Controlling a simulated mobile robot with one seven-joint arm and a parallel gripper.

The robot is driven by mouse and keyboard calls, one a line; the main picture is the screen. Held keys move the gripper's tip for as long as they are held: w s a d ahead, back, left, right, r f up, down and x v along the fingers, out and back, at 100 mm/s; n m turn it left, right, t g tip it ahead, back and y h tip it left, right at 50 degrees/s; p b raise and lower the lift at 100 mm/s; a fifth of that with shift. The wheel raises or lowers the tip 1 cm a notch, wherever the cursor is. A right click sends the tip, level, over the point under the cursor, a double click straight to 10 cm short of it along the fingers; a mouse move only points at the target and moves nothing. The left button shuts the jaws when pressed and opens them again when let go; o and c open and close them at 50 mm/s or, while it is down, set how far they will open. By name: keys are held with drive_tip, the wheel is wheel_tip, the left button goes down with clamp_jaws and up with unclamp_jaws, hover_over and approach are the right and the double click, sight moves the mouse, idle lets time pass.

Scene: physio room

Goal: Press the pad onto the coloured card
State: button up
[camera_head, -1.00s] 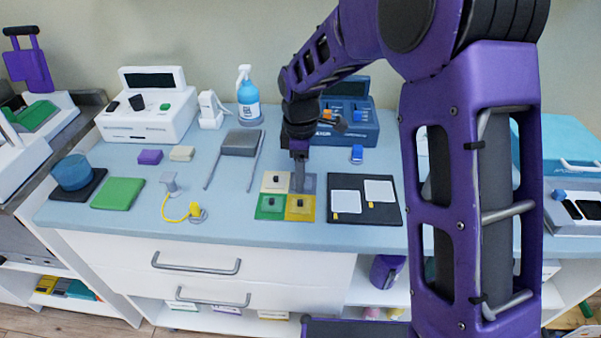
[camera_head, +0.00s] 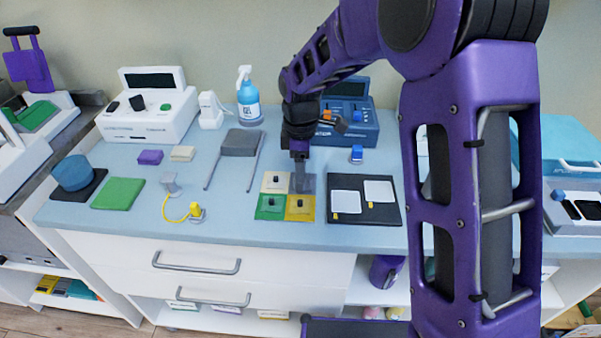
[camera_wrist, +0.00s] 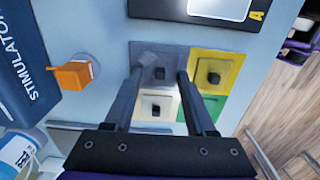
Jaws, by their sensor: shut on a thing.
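A block of four coloured cards lies on the blue bench top: cream (camera_head: 268,187), grey (camera_head: 309,190), green (camera_head: 262,213) and yellow (camera_head: 309,215). The cream, green and yellow cards each carry a pad with a dark knob. My gripper (camera_head: 299,182) points down at the grey card. In the wrist view, its fingers (camera_wrist: 164,72) stand either side of a grey pad with a dark knob (camera_wrist: 160,73), and it is shut on this pad. The pad appears to be at or just above the grey card; I cannot tell whether it touches. In the head view my fingers hide the pad.
A black board (camera_head: 384,213) with two white rectangles lies right of the cards. A blue stimulator box (camera_head: 358,125) stands behind, with a small blue-topped item (camera_head: 356,153) in front. A grey pad-like object with two rods (camera_head: 240,143) lies to the left. The front edge is close.

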drive_tip(key=o, duration=1.1)
drive_tip(key=shift+o, duration=0.2)
drive_tip(key=shift+r, duration=0.15)
drive_tip(key=shift+r+p, duration=2.85)
drive_tip(key=shift+r, duration=0.5)
